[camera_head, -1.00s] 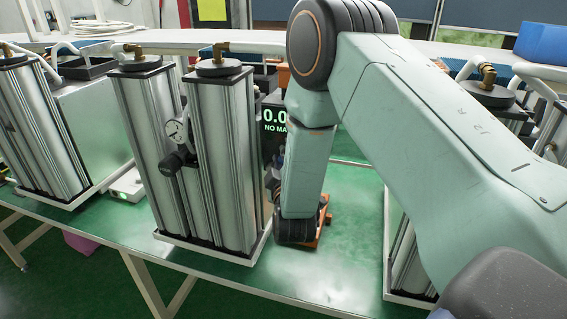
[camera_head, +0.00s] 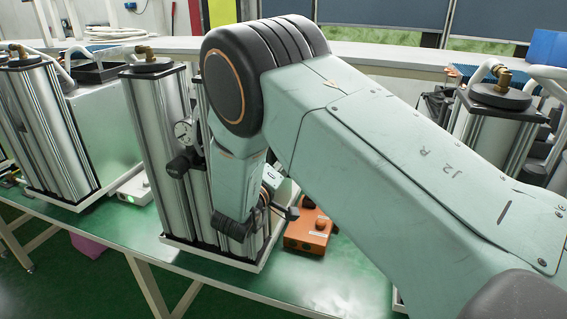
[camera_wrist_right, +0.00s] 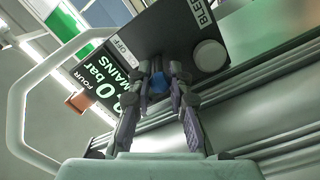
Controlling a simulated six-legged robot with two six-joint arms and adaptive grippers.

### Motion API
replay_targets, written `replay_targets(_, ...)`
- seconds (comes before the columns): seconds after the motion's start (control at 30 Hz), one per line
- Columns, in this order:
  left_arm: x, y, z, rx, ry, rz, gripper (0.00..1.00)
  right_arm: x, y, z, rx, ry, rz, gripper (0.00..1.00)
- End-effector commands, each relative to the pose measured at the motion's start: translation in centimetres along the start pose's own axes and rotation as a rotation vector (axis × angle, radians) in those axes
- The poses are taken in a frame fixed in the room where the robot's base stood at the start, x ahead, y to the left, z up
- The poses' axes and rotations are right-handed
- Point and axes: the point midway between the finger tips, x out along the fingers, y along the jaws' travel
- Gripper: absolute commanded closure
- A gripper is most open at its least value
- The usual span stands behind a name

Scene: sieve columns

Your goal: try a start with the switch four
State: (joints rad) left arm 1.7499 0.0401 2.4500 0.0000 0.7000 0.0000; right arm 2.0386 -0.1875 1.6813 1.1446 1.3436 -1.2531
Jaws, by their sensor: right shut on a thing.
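In the right wrist view, a dark panel (camera_wrist_right: 190,35) carries a green-and-white display (camera_wrist_right: 112,88) with "FOUR", "bar" and "MAINS" readable in part. In the head view, my right arm covers the panel and most of the gripper, in front of the middle pair of silver columns (camera_head: 165,150). My left gripper is not in view.
A white round knob (camera_wrist_right: 209,55) sits by the "BLEED" label on the panel. An orange box (camera_head: 310,234) with buttons lies on the green table (camera_head: 280,278). Other silver columns stand at left (camera_head: 45,130) and right (camera_head: 490,125).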

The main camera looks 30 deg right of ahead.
Motion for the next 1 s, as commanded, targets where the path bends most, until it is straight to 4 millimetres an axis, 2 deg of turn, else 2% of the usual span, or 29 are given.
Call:
replay_targets(0.03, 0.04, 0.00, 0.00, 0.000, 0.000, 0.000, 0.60, -0.12, -0.33, 0.49, -0.007, -0.012, -0.005, 1.00)
replay_targets(0.43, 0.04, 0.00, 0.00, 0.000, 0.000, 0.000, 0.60, -0.13, -0.35, 0.55, -0.009, -0.016, -0.003, 1.00)
replay_targets(0.47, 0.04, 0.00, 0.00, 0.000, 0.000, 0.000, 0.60, -0.13, -0.35, 0.55, -0.009, -0.016, -0.003, 0.80)
replay_targets(0.7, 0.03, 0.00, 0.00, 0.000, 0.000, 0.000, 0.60, -0.08, -0.21, 0.32, -0.005, -0.012, 0.000, 0.60)
replay_targets(1.0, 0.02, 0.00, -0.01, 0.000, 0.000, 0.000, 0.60, -0.03, -0.04, 0.09, -0.002, -0.009, 0.003, 0.58)
